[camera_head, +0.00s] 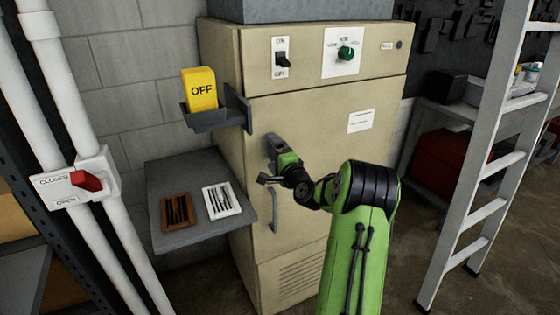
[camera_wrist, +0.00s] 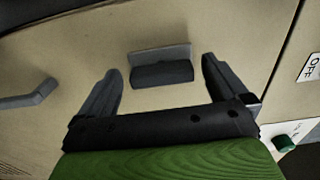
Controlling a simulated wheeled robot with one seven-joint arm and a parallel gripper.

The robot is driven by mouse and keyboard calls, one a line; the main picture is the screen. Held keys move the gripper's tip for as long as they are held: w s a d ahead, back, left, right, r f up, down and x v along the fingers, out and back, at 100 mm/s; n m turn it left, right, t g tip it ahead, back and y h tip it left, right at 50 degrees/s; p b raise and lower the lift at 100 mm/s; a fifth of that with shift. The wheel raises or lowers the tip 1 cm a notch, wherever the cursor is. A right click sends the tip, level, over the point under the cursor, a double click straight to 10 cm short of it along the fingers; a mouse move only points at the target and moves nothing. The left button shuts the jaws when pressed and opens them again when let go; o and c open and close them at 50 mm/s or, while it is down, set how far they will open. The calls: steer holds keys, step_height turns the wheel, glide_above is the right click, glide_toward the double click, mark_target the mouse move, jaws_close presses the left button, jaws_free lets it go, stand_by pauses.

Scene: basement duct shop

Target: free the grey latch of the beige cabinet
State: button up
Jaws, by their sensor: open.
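The beige cabinet (camera_head: 300,215) stands in the middle of the head view, with its tall door closed. Its grey latch (camera_head: 271,146) is on the door's left side, partly hidden by my gripper (camera_head: 272,166). In the wrist view the latch (camera_wrist: 162,72) is a dark grey block on a lighter grey plate, lying across the picture. My gripper (camera_wrist: 160,66) is open, with one finger on each side of the latch. Gaps show between both fingers and the latch. Whether the fingertips are level with it in depth is unclear.
A grey door handle (camera_head: 273,212) is below the latch. A grey shelf (camera_head: 185,238) with two small trays juts out at left. A yellow OFF block (camera_head: 200,88) sits in a holder above it. A white ladder (camera_head: 490,165) stands at right. White pipes run at far left.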

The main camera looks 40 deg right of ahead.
steer(key=b+v, duration=0.3)
steer(key=v, duration=1.2)
steer(key=shift+b, duration=0.3)
steer(key=shift+a+r, duration=0.1)
steer(key=shift+a, duration=0.05)
